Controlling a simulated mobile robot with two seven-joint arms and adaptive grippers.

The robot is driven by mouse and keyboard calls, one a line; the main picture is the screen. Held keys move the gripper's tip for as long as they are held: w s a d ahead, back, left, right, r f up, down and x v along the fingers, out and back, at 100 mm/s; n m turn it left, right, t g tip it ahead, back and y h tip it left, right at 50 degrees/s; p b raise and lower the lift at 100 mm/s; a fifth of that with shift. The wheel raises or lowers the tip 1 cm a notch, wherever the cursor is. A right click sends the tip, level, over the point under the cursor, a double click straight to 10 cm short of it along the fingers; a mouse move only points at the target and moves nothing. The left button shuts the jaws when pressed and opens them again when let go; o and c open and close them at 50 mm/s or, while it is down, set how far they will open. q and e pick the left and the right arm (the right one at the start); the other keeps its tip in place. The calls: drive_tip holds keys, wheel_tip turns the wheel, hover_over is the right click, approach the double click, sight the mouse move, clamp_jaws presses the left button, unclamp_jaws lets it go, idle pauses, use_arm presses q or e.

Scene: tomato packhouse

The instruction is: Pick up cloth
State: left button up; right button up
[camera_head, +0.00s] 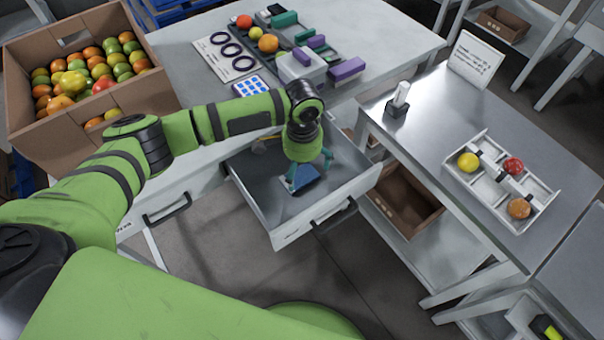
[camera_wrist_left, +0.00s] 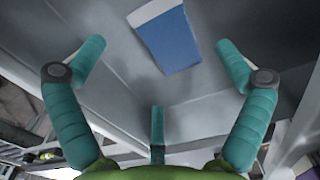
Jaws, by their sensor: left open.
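A blue folded cloth (camera_head: 306,181) lies on the floor of the open drawer (camera_head: 272,211). In the left wrist view, the blue piece (camera_wrist_left: 171,42) shows a white strip along one edge. My left gripper (camera_head: 309,172) reaches down into the drawer over the cloth, with its teal fingers spread apart. In the left wrist view, the open fingers (camera_wrist_left: 162,50) have nothing between them, and the cloth lies beyond the tips. My left gripper hides part of the cloth in the head view. My right gripper is not in view.
A cardboard box (camera_head: 128,121) of tomatoes stands at left. A white sorting tray (camera_head: 540,190) with several fruits sits on the steel table at right. A brown crate (camera_head: 405,205) is on the shelf below.

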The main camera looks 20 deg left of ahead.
sight(303, 179)
use_arm(q)
drive_tip(key=shift+f, duration=0.65)
drive_tip(key=f, duration=0.2)
drive_tip(key=shift+w+d+f, duration=0.1)
drive_tip(key=shift+w+f, duration=0.1)
drive_tip(key=shift+f, duration=0.75)
drive_tip(key=c, duration=1)
drive_tip(key=shift+r, duration=0.15)
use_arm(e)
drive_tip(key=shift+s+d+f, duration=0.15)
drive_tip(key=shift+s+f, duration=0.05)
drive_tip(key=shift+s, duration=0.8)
